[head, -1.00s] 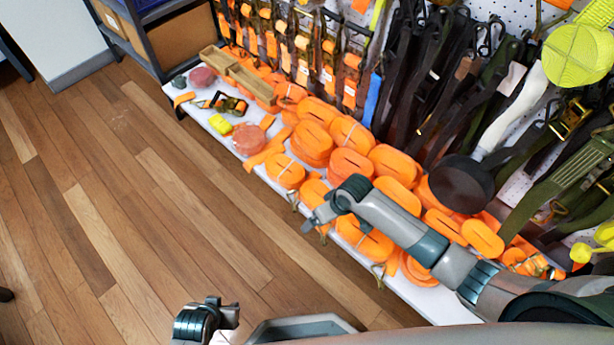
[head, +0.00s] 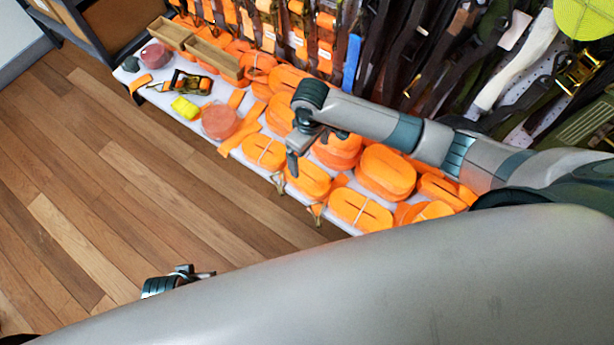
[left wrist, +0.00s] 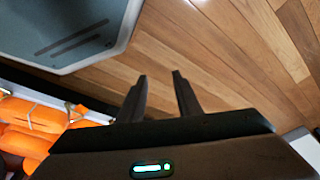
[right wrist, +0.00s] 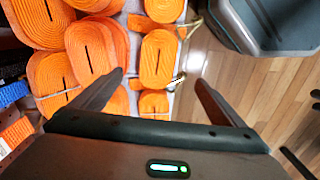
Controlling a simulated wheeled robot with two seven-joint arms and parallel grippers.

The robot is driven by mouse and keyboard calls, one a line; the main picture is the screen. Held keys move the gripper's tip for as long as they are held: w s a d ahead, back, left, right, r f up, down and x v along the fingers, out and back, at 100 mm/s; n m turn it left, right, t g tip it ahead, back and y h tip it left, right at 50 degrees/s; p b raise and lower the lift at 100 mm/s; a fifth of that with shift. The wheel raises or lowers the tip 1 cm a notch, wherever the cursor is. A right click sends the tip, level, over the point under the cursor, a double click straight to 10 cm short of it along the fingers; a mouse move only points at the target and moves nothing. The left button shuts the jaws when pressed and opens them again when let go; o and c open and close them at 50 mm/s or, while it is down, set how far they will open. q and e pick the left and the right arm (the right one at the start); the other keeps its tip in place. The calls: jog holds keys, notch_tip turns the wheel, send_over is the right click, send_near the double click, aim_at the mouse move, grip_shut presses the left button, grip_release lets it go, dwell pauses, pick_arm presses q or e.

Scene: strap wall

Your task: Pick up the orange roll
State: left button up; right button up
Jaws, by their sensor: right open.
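Several orange rolls of flat strap lie on a white bench, and I cannot tell which one is meant. In the head view, one roll (head: 264,151) is at the front edge, with others (head: 308,178) (head: 385,172) to its right. My right gripper (head: 312,150) is open and empty above the front rolls, and its arm hides some behind. In the right wrist view, a long roll (right wrist: 157,60) shows between the open fingers (right wrist: 160,77), with a smaller roll (right wrist: 153,103) nearer the palm. My left gripper (left wrist: 160,76) is open and empty over the floor, away from the bench.
The bench (head: 160,100) also holds a wooden tray (head: 213,58), a yellow strap bundle (head: 185,108), a reddish round roll (head: 219,121) and a ratchet (head: 192,83). Hanging straps (head: 400,60) crowd the wall behind. The wooden floor (head: 100,190) in front is open.

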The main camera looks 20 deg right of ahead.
notch_tip(320, 180, down, 7)
jog(key=shift+r+b, duration=0.1)
jog(key=shift+b, duration=0.6)
send_over(308, 176)
jog(key=f, duration=0.2)
jog(key=s+f, duration=0.1)
jog(key=f, duration=0.1)
jog(key=shift+f+b, duration=0.1)
jog(key=shift+b, duration=0.3)
pick_arm(q)
jog(key=shift+w+d+r+t, duration=0.1)
jog(key=shift+d+r+t, duration=0.2)
jog(key=shift+r, duration=0.55)
jog(key=shift+w+d+r+t, duration=0.15)
jog(key=shift+d+r, duration=0.25)
jog(key=shift+r, duration=0.4)
pick_arm(e)
jog(key=shift+f, duration=0.65)
jog(key=shift+w, duration=0.1)
